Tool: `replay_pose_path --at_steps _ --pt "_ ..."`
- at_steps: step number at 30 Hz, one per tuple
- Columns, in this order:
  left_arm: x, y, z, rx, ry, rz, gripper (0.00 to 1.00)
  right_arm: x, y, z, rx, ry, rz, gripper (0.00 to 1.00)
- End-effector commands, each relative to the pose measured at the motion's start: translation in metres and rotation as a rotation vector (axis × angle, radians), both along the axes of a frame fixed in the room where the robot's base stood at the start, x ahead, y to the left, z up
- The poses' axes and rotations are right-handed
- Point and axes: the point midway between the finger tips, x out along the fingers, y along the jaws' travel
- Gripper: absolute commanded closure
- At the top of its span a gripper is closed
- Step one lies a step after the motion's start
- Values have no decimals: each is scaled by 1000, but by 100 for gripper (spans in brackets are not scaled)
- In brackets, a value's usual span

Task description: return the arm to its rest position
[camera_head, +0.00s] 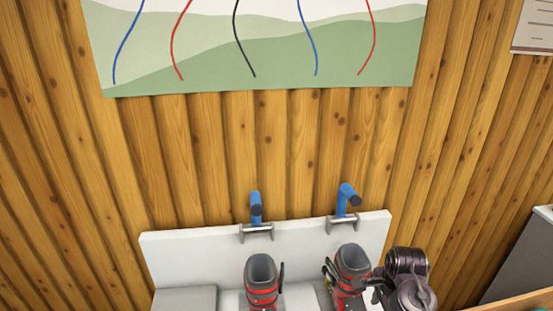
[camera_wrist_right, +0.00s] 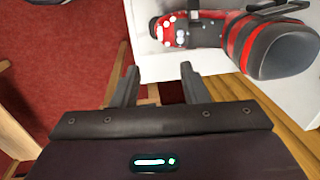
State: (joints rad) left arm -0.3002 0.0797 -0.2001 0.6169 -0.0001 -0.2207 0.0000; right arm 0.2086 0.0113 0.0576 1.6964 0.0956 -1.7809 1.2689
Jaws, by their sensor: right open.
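My right gripper (camera_wrist_right: 158,88) is open, with nothing visible between its two fingers in the wrist view. In the head view my right arm is at the lower right, close beside the right-hand red and grey boot (camera_head: 351,262). That boot stands upright and also shows beyond the fingers in the wrist view (camera_wrist_right: 240,38). I cannot tell in the head view whether the gripper touches it. A second red and grey boot (camera_head: 261,272) stands upright to the left. My left gripper is not in view.
The boots stand at a white bench (camera_head: 185,246) with two blue levers (camera_head: 256,205) (camera_head: 348,194) on its back panel. A wooden plank wall (camera_head: 200,160) rises behind. A grey cabinet (camera_head: 522,255) is at the right edge. Red carpet (camera_wrist_right: 60,60) shows in the wrist view.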

Motion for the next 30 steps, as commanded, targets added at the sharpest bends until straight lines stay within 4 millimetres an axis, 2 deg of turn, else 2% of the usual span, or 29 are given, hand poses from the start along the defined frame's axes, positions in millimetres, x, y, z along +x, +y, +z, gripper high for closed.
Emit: replay_pose_path --at_steps 3,11,20,30 --pt "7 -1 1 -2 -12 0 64 -12 1 -4 -23 -7 81 60" --pt "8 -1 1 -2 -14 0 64 -41 4 -9 -81 -33 303 60" --pt "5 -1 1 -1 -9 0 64 -96 18 -9 -179 -72 726 60" --pt "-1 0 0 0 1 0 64 -158 42 9 -277 -122 1222 60"
